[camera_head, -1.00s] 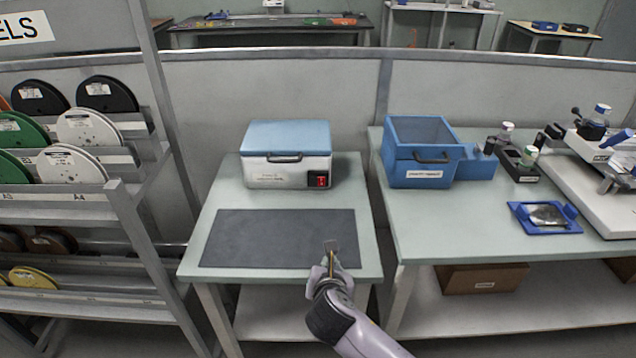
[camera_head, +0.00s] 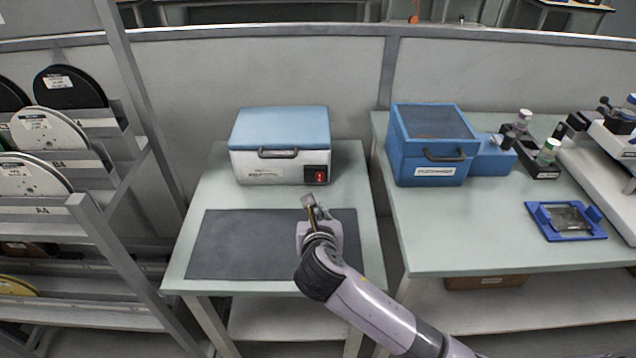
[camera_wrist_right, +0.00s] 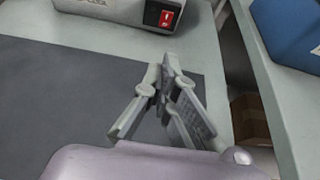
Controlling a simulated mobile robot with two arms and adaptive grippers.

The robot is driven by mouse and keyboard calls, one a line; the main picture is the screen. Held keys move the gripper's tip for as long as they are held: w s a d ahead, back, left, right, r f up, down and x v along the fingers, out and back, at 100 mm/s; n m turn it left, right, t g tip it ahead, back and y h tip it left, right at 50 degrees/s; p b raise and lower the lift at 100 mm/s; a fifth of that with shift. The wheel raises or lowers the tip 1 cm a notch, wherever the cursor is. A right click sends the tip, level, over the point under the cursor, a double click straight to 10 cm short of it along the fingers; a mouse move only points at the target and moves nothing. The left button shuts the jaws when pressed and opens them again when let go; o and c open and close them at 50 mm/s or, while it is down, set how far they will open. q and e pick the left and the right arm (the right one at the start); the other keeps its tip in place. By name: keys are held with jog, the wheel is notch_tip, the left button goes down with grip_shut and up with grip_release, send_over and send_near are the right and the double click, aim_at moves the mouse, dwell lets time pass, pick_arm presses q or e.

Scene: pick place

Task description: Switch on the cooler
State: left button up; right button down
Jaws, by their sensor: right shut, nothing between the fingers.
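The cooler (camera_head: 255,168) is a white box with a blue lid and a dark front handle, standing at the back of the small table. Its red switch (camera_head: 320,176) sits in a black panel at the lower right of its front. The switch also shows at the top of the right wrist view (camera_wrist_right: 166,18). My right gripper (camera_head: 309,200) is shut and empty, over the dark mat in front of the cooler and short of the switch. In the right wrist view its fingertips (camera_wrist_right: 167,64) meet below the switch, apart from it. My left gripper is not in view.
A dark mat (camera_head: 225,245) covers the front of the table (camera_head: 355,215). A second table (camera_head: 450,235) to the right holds a blue box (camera_head: 430,165), bottles and a blue tray (camera_head: 566,237). A reel rack (camera_head: 105,235) stands at left. A partition (camera_head: 280,75) runs behind.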

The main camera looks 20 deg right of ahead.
jog(key=shift+w+d+f, duration=0.1)
jog(key=shift+w, duration=0.05)
jog(key=shift+w+d+f, duration=0.1)
jog(key=shift+w+f, duration=0.05)
jog(key=shift+w, duration=0.2)
jog(key=b, duration=0.1)
send_near(318, 180)
notch_tip(318, 180, down, 2)
jog(key=shift+w+f, duration=0.2)
jog(key=w, duration=0.1)
jog(key=w+d, duration=0.1)
jog(key=w, duration=0.1)
jog(key=shift+w, duration=0.25)
jog(key=shift+w+d+r, duration=0.1)
jog(key=shift+w+d, duration=0.1)
jog(key=shift+w, duration=0.3)
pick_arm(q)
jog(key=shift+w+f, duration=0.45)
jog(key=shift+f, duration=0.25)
